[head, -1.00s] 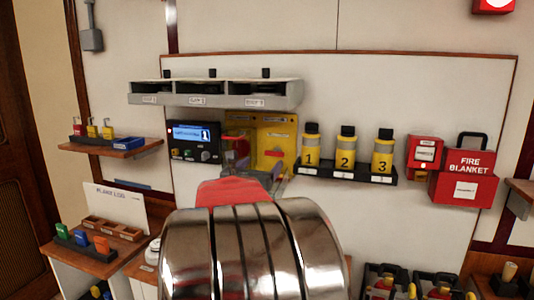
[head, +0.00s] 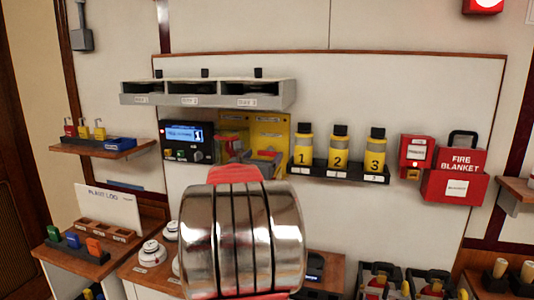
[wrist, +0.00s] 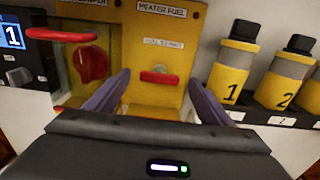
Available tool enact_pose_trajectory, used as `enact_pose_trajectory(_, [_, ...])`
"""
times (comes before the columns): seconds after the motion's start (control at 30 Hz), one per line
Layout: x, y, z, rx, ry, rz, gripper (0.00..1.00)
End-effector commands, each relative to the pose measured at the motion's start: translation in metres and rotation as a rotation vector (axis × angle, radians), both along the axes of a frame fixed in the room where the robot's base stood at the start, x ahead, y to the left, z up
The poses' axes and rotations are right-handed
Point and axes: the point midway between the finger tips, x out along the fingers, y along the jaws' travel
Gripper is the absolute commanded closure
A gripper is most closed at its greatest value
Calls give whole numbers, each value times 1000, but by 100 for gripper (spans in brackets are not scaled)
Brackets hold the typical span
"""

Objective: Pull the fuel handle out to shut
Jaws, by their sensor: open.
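The fuel handle (wrist: 158,78) is a short red bar on a yellow panel (wrist: 185,45) labelled HEATER FUEL, in the middle of the wrist view. A small label sits above the handle. My gripper (wrist: 160,84) is open and empty, with one dark finger on each side of the handle in the picture. I cannot tell how far the fingertips are from the panel. In the head view, the yellow panel (head: 271,130) shows above my shiny arm, which hides much of the area around my gripper.
Left of the handle, a red knob (wrist: 92,64) sits behind a clear cover, with a red bar (wrist: 62,36) beside it. Numbered yellow bottles (head: 340,149) stand close on the right. A grey shelf unit (head: 208,95) hangs above.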

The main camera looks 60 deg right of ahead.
Motion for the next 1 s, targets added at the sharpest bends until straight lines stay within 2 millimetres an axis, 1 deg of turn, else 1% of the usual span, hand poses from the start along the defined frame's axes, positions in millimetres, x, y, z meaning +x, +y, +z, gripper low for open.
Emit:
enact_pose_trajectory(0.03, [1, -7, 0, 0, 0, -1, 25])
enact_pose_trajectory(0.2, [4, -28, 0, 0, 0, -1, 25])
enact_pose_trajectory(0.4, [7, -45, 0, 1, 0, 0, 25])
enact_pose_trajectory(0.53, [8, -50, 0, 0, 0, 0, 25])
enact_pose_trajectory(0.8, [9, -49, 0, 0, 0, 2, 26])
enact_pose_trajectory(1.0, [9, -49, 0, 0, 0, 2, 40])
